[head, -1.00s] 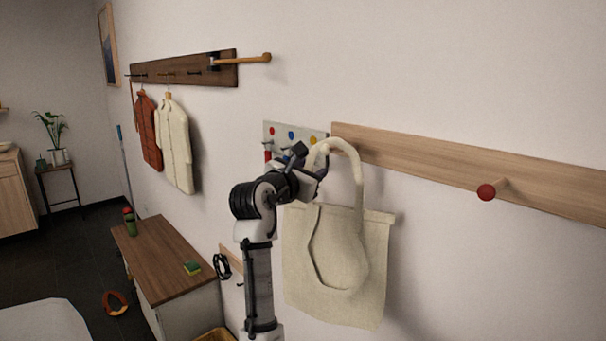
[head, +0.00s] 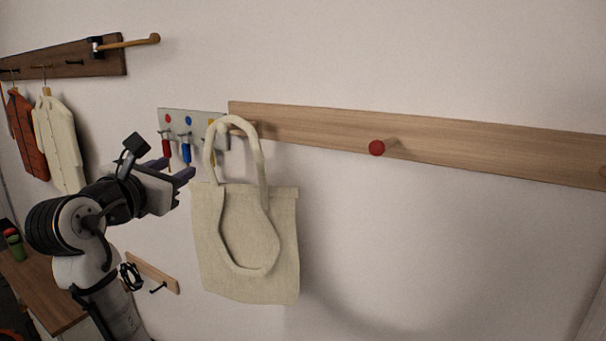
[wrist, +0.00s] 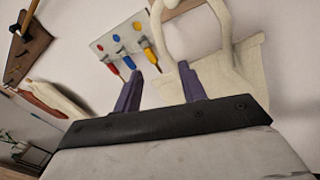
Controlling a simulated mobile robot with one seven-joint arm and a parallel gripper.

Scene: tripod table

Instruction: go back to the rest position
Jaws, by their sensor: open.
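My gripper (head: 186,172) is at the left of the head view, to the left of the cream tote bag (head: 281,225). Its purple fingers are apart with nothing between them, and they also show in the wrist view (wrist: 160,85). The bag hangs against the wall from the light wooden rail (head: 310,134), one handle looped up over the rail's left end. The peg under the handle is mostly hidden. In the wrist view the bag (wrist: 245,62) lies beyond the right finger, and I cannot tell the exact gap.
A tool panel (head: 208,118) with coloured dots and screwdrivers is on the wall behind my gripper. A red-tipped peg (head: 377,148) on the rail is bare. A wooden-topped cabinet (head: 38,290) stands below left.

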